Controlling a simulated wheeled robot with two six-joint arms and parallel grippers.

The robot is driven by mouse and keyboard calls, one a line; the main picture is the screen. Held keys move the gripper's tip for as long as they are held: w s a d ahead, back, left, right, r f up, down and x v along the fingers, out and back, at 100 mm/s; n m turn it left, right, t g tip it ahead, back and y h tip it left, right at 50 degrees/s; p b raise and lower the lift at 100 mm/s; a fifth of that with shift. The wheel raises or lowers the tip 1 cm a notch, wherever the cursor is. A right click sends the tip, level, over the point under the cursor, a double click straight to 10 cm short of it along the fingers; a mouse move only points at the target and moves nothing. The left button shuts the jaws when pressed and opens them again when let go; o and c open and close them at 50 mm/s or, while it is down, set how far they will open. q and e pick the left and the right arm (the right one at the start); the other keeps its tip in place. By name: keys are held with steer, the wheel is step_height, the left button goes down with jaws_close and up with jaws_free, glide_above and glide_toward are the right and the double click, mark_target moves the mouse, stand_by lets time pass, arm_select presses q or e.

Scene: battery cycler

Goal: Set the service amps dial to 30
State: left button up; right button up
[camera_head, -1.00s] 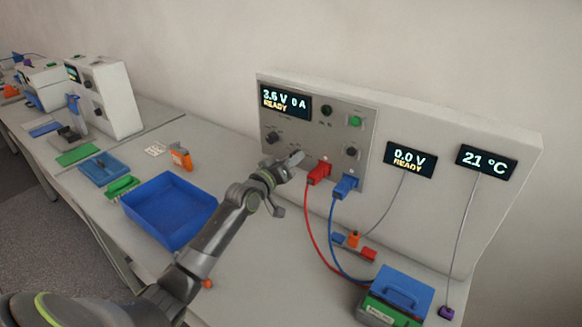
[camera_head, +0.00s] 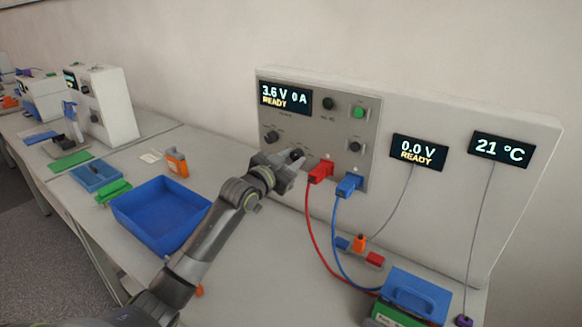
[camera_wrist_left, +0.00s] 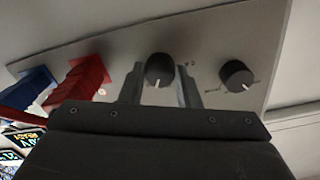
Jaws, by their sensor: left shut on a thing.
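The cycler's grey control panel (camera_head: 335,112) stands upright at the back of the bench. My left gripper (camera_head: 290,165) is at its lower middle, shut on a black dial (camera_head: 296,154). The left wrist view shows this dial (camera_wrist_left: 159,70) between the two fingers, with a white pointer mark toward the bottom of the picture. A second black dial (camera_head: 271,137) is up and left of it; it also shows in the left wrist view (camera_wrist_left: 236,75), outside the fingers. The dial labels are too small to read. My right gripper is not in view.
The panel display (camera_head: 286,97) reads 3.6 V, 0 A, READY. Red (camera_head: 320,172) and blue (camera_head: 347,186) plugs with hanging cables sit close right of my gripper. Another black knob (camera_head: 354,147) and a green button (camera_head: 358,112) are further right. A blue tray (camera_head: 160,214) lies left.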

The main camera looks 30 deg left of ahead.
arm_select(q)
steer(key=shift+f+m+b, duration=0.15)
steer(key=shift+m+b, duration=0.4)
steer(key=shift+m, duration=0.55)
steer(key=o, duration=1)
steer(key=shift+c, duration=0.2)
steer(key=s+a, duration=0.2)
steer(key=s, duration=1.5)
steer(key=shift+s+a+b, duration=0.15)
steer(key=shift+a+b, duration=0.05)
steer(key=shift+b, duration=0.2)
